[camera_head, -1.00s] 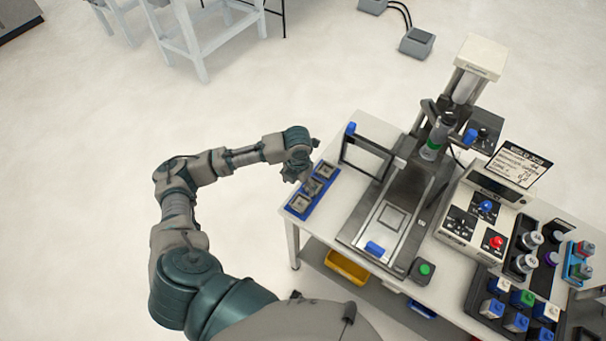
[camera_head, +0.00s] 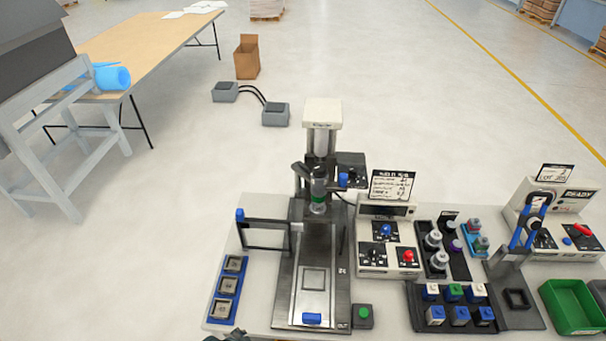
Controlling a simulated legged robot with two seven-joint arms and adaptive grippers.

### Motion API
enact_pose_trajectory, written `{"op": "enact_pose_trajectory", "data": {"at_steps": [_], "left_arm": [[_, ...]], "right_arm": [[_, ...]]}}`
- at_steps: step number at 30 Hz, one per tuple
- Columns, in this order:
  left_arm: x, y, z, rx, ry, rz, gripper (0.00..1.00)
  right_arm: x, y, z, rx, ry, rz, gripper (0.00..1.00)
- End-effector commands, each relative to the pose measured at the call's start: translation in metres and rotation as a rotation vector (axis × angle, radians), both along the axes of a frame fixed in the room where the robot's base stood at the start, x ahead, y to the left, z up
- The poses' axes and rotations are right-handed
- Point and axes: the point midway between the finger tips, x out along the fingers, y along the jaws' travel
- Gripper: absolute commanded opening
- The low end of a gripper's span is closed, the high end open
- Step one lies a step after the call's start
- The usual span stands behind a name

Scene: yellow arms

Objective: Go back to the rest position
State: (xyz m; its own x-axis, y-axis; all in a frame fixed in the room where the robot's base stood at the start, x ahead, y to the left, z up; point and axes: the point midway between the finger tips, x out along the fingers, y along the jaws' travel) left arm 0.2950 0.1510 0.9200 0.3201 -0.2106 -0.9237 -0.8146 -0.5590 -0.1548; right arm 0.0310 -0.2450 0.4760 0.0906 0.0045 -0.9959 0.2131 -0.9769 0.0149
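Only a small dark piece of my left arm or gripper (camera_head: 232,336) shows at the bottom edge, just below the blue tray (camera_head: 219,310) on the table's left side. Whether its fingers are open or shut is hidden by the frame edge. My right arm and gripper are not in view. The blue tray holds grey square pieces (camera_head: 225,285) in a row. No part of my arms lies over the white table (camera_head: 262,316).
A press machine (camera_head: 318,205) stands mid-table. Right of it are a control box (camera_head: 386,240), a dark rack (camera_head: 440,250), a block tray (camera_head: 450,318), a second station (camera_head: 550,220) and a green bin (camera_head: 572,305). Open floor lies behind.

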Motion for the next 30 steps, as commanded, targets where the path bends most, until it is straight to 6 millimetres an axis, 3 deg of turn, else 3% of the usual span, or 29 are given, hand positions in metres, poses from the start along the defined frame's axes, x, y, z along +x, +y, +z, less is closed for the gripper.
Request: {"op": "enact_pose_trajectory", "data": {"at_steps": [10,11,16,23,26,30], "left_arm": [[-0.074,0.061,-0.019,-0.072,0.119,0.823,0.87],[-0.07,0.061,-0.029,-0.07,0.122,0.827,0.87],[-0.058,0.058,-0.087,-0.059,0.141,0.811,0.87],[-0.059,0.056,-0.181,-0.042,0.176,0.804,0.87],[-0.069,0.057,-0.235,-0.031,0.197,0.8,0.87],[-0.103,0.062,-0.324,-0.011,0.233,0.793,0.87]], "right_arm": [[0.0,0.0,0.0,0.0,0.0,0.0,0.4],[0.0,0.0,-0.001,0.0,0.0,0.0,0.4],[0.0,0.0,-0.004,0.001,0.0,0.0,0.4],[-0.001,0.001,-0.008,0.001,0.001,0.0,0.4],[-0.001,0.001,-0.011,0.001,0.001,0.0,0.4],[-0.001,0.001,-0.015,0.001,0.001,0.0,0.4]]}}
